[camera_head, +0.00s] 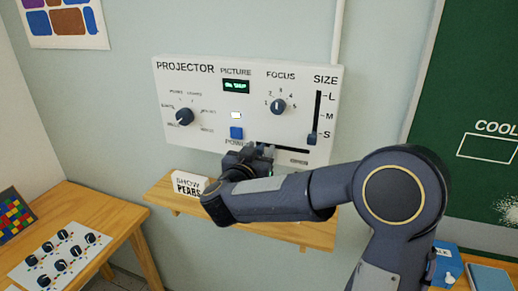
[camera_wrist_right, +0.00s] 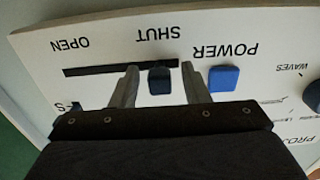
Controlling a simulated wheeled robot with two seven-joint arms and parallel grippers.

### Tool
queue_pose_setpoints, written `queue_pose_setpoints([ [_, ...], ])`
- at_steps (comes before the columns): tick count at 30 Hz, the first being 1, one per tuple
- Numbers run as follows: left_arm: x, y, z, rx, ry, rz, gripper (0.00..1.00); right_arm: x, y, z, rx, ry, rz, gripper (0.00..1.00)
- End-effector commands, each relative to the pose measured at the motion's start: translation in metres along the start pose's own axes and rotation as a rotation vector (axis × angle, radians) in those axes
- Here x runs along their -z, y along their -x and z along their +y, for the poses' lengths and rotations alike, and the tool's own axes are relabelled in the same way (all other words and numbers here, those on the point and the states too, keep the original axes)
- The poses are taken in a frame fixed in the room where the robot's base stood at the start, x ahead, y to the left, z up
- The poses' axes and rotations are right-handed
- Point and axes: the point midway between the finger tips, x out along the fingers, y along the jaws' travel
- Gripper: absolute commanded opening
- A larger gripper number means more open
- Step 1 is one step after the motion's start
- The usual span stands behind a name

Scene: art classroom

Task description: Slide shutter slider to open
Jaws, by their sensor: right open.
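The shutter slider (camera_wrist_right: 160,80) is a small dark knob at the SHUT end of a black horizontal slot (camera_wrist_right: 95,71), in the upside-down right wrist view. The OPEN label (camera_wrist_right: 70,43) marks the slot's other end. My right gripper (camera_wrist_right: 157,84) is open, with one finger on each side of the knob and gaps showing. In the head view my right gripper (camera_head: 261,151) is at the lower edge of the projector panel (camera_head: 190,82), covering the knob. The bare slot (camera_head: 293,149) runs right toward OPEN. My left gripper is not in view.
The blue power button (camera_head: 237,133) sits close above my right gripper, beside the knob in the wrist view. The size slider (camera_head: 312,138) is at the panel's right. A wooden shelf (camera_head: 160,192) with a "SHOW PEARS" card (camera_head: 188,184) lies below.

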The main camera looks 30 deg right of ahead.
Motion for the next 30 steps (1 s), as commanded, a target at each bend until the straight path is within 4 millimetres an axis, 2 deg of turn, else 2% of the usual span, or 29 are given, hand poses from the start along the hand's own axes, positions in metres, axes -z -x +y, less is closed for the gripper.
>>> queue_pose_setpoints([
  [7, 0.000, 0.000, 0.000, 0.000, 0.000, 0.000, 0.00, 0.000, -0.001, 0.000, 0.000, 0.000, 0.001, 0.41],
  [16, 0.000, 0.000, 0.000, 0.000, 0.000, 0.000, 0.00, 0.000, -0.001, 0.000, 0.001, 0.000, 0.001, 0.01],
  [25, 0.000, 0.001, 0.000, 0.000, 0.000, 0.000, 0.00, 0.001, -0.001, 0.005, 0.000, -0.001, 0.001, 0.00],
  [28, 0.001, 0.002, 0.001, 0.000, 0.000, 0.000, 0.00, 0.003, -0.001, 0.024, -0.002, 0.000, 0.003, 0.00],
  [30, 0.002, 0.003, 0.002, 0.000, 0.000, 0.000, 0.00, 0.003, -0.001, 0.043, -0.005, -0.001, 0.002, 0.00],
])
